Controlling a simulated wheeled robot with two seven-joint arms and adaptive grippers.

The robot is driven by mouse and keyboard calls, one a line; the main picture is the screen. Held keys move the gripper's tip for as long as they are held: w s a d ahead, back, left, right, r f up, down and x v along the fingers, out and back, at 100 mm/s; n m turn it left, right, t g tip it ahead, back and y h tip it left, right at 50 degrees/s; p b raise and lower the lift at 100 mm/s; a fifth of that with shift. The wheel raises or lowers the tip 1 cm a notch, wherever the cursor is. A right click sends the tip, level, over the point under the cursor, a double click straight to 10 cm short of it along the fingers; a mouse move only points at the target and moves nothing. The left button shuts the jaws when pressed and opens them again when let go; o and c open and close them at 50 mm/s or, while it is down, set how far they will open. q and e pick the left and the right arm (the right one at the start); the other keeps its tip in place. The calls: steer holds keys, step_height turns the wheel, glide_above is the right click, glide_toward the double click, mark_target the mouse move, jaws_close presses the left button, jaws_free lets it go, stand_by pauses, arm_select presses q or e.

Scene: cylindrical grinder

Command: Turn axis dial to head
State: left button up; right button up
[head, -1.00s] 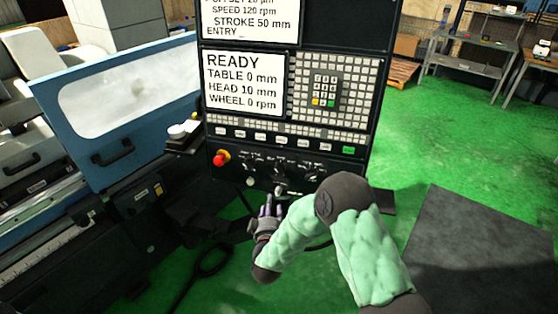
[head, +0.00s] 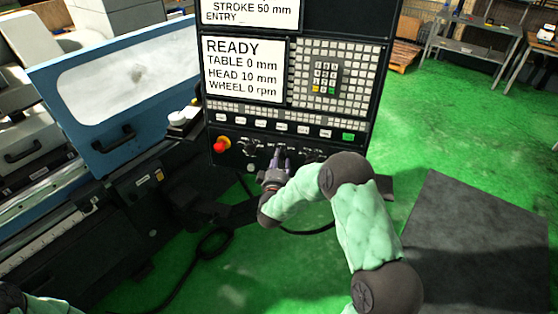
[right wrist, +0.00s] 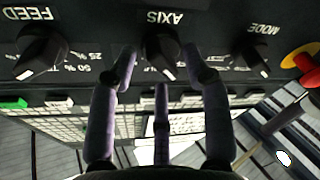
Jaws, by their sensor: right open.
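The black AXIS dial (right wrist: 162,48) shows upside down in the right wrist view, with a white pointer mark on its rim. My right gripper (right wrist: 160,62) is open, with one finger on each side of the dial and a third finger below it in the picture. I cannot tell whether the fingers touch it. In the head view my right gripper (head: 279,155) is at the lower control panel and hides the dial. The labels around the AXIS dial are mostly hidden. Part of my left arm shows at the lower left; its gripper is out of view.
The FEED dial (right wrist: 40,50) and MODE dial (right wrist: 252,52) flank the AXIS dial. A red emergency button (head: 221,145) is at the panel's left. The blue machine door (head: 75,75) stands left.

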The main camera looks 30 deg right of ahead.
steer(key=shift+w+d, duration=0.2)
jaws_close()
